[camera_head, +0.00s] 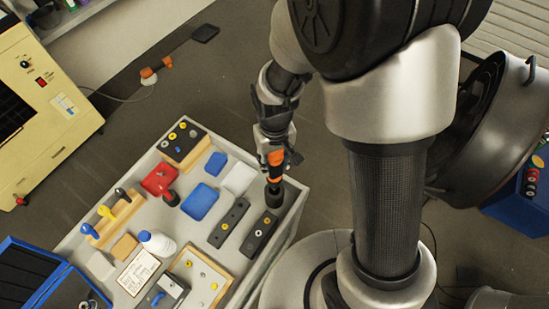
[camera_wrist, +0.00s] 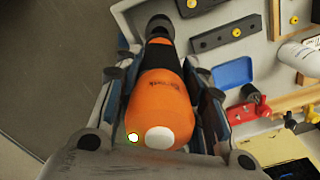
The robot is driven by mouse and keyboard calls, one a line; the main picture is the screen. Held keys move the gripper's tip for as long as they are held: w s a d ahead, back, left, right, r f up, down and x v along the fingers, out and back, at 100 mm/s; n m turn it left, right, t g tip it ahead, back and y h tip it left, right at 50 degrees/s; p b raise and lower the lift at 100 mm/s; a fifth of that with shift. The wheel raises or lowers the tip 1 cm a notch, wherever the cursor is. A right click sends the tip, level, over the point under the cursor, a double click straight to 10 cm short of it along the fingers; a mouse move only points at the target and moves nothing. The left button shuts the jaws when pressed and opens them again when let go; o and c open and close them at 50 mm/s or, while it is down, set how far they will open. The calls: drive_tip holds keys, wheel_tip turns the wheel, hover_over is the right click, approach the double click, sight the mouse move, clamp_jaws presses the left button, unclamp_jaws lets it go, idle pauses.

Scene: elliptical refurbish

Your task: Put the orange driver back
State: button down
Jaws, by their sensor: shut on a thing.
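The orange driver (camera_wrist: 162,100) has an orange handle, a black neck and a pale round end cap. It fills the middle of the wrist view, between the two fingers of my gripper (camera_wrist: 155,80), which is shut on it. In the head view my gripper (camera_head: 277,148) holds the driver (camera_head: 276,158) upright at the table's right side. Its lower end points at a dark round holder (camera_head: 274,199) near the table edge. The holder also shows in the wrist view (camera_wrist: 160,22). I cannot tell whether the tip is inside the holder.
A yellow cabinet (camera_head: 60,75) stands at left.

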drive_tip(key=shift+f+b, duration=1.45)
drive_tip(key=shift+f, duration=0.5)
drive_tip(key=shift+f+b, duration=1.3)
drive_tip(key=shift+f, duration=0.35)
drive_tip(key=shift+f+b, duration=0.35)
drive_tip(key=shift+b, duration=0.05)
drive_tip(key=c, duration=1)
unclamp_jaws()
drive_tip(key=shift+o, duration=0.2)
